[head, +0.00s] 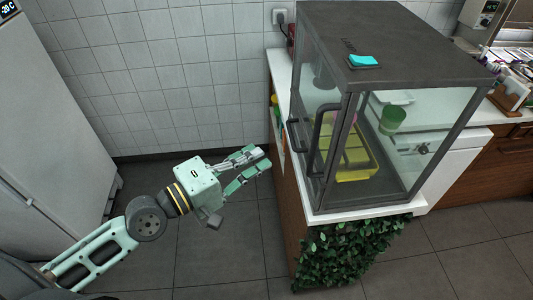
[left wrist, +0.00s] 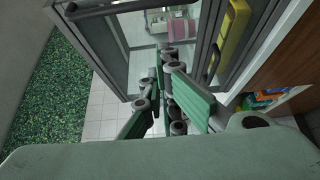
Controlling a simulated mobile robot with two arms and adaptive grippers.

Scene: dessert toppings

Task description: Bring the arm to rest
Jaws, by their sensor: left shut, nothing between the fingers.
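My left arm comes in from the lower left in the head view. My left gripper (head: 259,161) has green and grey fingers, is shut and holds nothing. It hangs in the air above the floor, just left of the counter with the glass cabinet (head: 410,60). In the left wrist view, the fingers of my left gripper (left wrist: 165,88) reach up the middle of the picture, with the cabinet frame beyond them. My right gripper is not in view.
The cabinet's dark door handles (head: 316,125) face my gripper. Inside are a yellow tray (head: 357,176) and a green cup (head: 392,120). A blue item (head: 364,60) lies on top. Leaves (head: 350,250) cover the counter front. Open floor (head: 215,255) lies left of the counter, beside a white fridge (head: 50,120).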

